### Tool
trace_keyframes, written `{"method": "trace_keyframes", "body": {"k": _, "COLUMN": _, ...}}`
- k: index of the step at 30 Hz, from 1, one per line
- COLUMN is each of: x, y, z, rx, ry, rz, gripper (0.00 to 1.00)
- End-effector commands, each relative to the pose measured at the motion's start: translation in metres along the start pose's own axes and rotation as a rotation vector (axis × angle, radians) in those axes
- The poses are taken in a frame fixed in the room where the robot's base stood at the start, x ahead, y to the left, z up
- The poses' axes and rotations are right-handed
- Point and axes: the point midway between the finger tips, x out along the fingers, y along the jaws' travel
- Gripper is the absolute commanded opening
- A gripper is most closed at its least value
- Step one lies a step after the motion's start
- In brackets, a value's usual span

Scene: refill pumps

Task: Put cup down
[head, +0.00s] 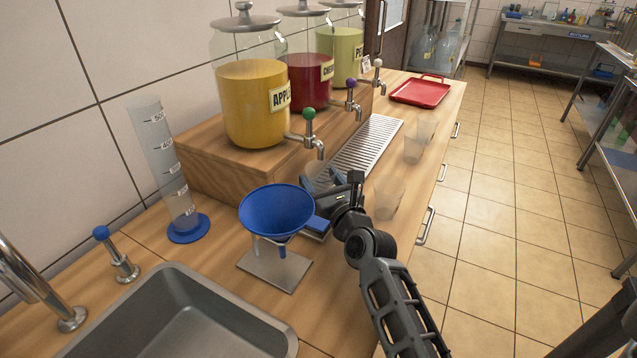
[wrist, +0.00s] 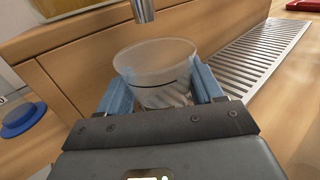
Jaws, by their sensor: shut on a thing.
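My gripper (head: 325,190) is shut on a clear cup (wrist: 157,68), with one blue finger on each side of it in the wrist view. The cup is upright and looks empty. It is below the metal spout (wrist: 143,10) of the apple tap, which shows in the head view with a green knob (head: 309,114). In the head view the held cup is mostly hidden behind my gripper and the blue funnel's side. I cannot tell whether the cup's base touches the surface below.
A blue funnel (head: 277,209) on a metal stand is left of my gripper. A drip grate (head: 368,145) lies beyond it. A red tray (head: 420,92) is at the far end.

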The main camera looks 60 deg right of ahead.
Motion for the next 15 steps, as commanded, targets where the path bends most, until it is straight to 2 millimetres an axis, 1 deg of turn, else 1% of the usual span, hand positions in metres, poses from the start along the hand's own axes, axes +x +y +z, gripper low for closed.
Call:
{"method": "trace_keyframes", "body": {"k": 1, "x": -0.0004, "y": 0.0003, "z": -0.0049, "rx": 0.0, "ry": -0.001, "rz": -0.001, "gripper": 0.38}}
{"method": "trace_keyframes", "body": {"k": 10, "x": -0.0007, "y": 0.0007, "z": -0.0037, "rx": -0.001, "ry": 0.0, "rz": -0.001, "gripper": 0.38}}
{"method": "trace_keyframes", "body": {"k": 15, "x": -0.0007, "y": 0.0008, "z": -0.0085, "rx": 0.0, "ry": 0.0, "rz": -0.001, "gripper": 0.38}}
